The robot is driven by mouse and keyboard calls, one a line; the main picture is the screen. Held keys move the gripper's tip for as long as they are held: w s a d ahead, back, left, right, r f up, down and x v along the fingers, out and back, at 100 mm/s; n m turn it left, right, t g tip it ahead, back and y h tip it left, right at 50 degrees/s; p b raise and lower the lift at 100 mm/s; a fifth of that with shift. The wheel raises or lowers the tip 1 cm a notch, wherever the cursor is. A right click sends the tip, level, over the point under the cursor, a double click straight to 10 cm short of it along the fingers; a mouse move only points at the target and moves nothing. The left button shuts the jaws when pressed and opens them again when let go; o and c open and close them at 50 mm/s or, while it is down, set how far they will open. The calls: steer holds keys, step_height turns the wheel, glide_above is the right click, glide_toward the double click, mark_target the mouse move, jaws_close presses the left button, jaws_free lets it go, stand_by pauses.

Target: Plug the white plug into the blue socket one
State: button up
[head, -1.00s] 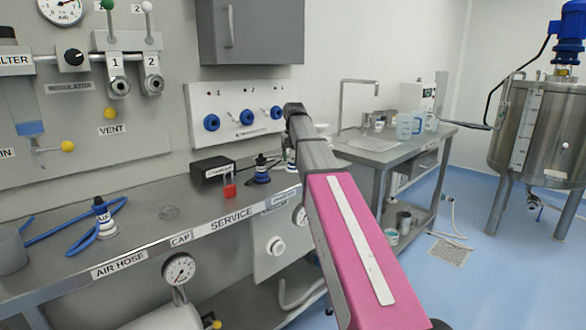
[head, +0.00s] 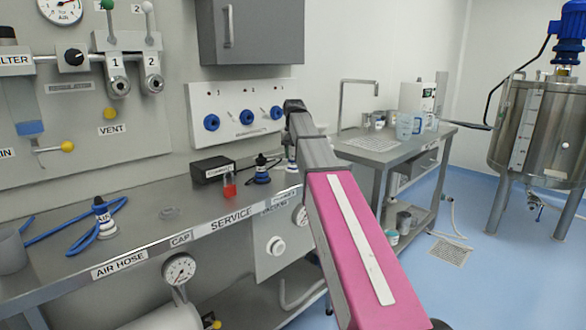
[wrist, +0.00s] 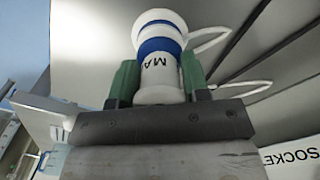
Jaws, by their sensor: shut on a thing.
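In the wrist view my gripper (wrist: 158,78) has its green-padded fingers shut on the white plug (wrist: 160,28). The plug has a blue band, dark lettering of which "MA" shows, and a white cord (wrist: 205,40) trailing right. In the head view three blue sockets, left (head: 211,122), middle (head: 246,117) and right (head: 277,112), sit in a row on a white wall panel. My arm's end is just right of and below the right socket; my fingers and the plug are largely hidden there by the arm.
On the steel bench (head: 150,222) stand a black box (head: 212,168), a small container with red in it (head: 229,187), a blue-and-dark fitting (head: 262,172) and an air hose fitting (head: 104,218). A grey cabinet (head: 262,30) hangs above the panel.

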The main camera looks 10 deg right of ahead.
steer(key=shift+r, duration=1.4)
steer(key=shift+r, duration=0.1)
steer(key=shift+r, duration=1.9)
